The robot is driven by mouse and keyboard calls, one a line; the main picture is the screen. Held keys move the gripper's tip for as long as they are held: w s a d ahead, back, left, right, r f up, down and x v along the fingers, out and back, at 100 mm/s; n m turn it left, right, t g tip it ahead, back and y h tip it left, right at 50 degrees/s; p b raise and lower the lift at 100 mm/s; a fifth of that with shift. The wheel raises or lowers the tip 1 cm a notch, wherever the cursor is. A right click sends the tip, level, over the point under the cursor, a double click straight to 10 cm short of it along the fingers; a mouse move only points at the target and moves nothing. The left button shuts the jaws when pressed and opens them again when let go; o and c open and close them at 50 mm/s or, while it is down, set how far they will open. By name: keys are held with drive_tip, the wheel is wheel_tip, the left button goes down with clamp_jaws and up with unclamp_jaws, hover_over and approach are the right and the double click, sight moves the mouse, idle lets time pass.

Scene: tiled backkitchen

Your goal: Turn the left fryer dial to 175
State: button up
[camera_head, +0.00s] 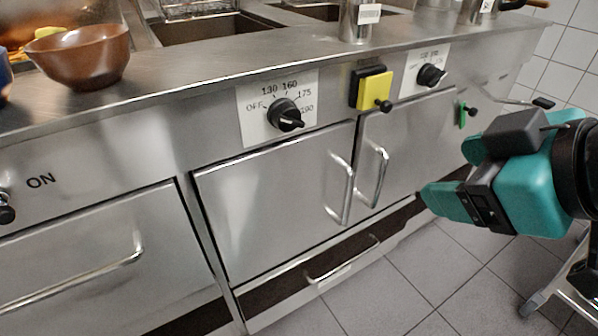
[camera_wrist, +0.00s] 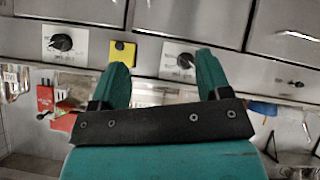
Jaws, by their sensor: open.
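The left fryer dial (camera_head: 286,115) is a black knob on a white plate marked OFF, 130, 160, 175 and 190. The wrist view is upside down, and there this dial (camera_wrist: 185,61) shows between the fingers, close to the right one. My teal gripper (camera_head: 453,176) is open and empty, out in front of the fryer, right of and lower than the dial in the head view. Its two fingers also show in the wrist view (camera_wrist: 161,64). Nothing touches the dial.
A yellow switch block (camera_head: 371,90) and a second dial (camera_head: 431,75) lie right of the left dial. Door handles (camera_head: 341,190) stick out below. A brown bowl (camera_head: 84,57) and a metal container (camera_head: 356,22) stand on the counter. Floor in front is clear.

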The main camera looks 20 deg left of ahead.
drive_tip(key=a+f+n+t+y+b, duration=0.3)
drive_tip(key=a+f+n+b, duration=0.1)
drive_tip(key=b, duration=0.2)
drive_tip(key=n+t+y+p, duration=0.1)
drive_tip(key=n+y+p, duration=0.3)
drive_tip(key=n+p, duration=0.15)
approach(298, 125)
drive_tip(key=shift+m, duration=0.45)
drive_tip(key=p+x, duration=0.5)
drive_tip(key=x, duration=0.4)
drive_tip(key=shift+w+a+r+p, duration=0.15)
drive_tip(key=shift+a+p, duration=0.05)
drive_tip(key=shift+p, duration=0.2)
drive_tip(key=shift+w+a, duration=0.4)
drive_tip(key=shift+a, duration=0.1)
drive_tip(key=c, duration=0.9)
